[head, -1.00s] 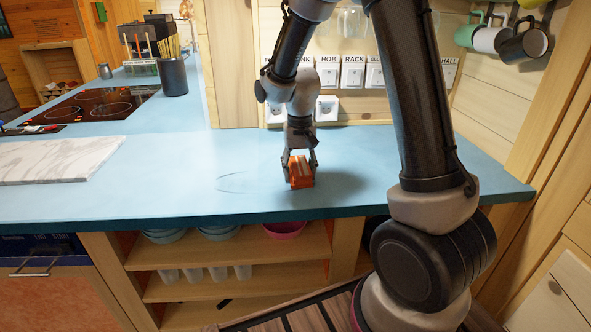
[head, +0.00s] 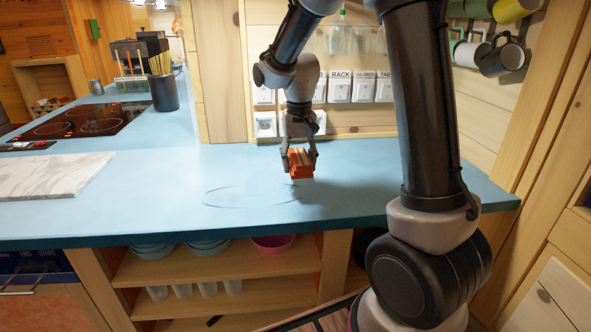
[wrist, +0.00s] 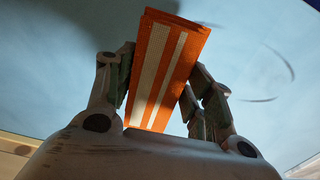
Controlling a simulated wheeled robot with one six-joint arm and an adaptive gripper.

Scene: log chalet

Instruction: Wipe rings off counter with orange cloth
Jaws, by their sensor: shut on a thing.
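My gripper (head: 299,160) is shut on the folded orange cloth (head: 300,164), which has pale stripes. In the wrist view the cloth (wrist: 168,70) sits between both fingers. The cloth looks raised a little above the blue counter (head: 150,215), with a shadow to its right. Faint dark ring marks (head: 222,205) lie on the counter to the left of and below the cloth. In the wrist view a curved mark (wrist: 288,66) shows to the right of the cloth.
A white marble board (head: 45,177) lies on the counter at left. A dark hob (head: 85,122) and a dark utensil pot (head: 163,92) stand farther back. Mugs (head: 500,55) hang at upper right. Switches and sockets line the back wall. The counter right of the cloth is clear.

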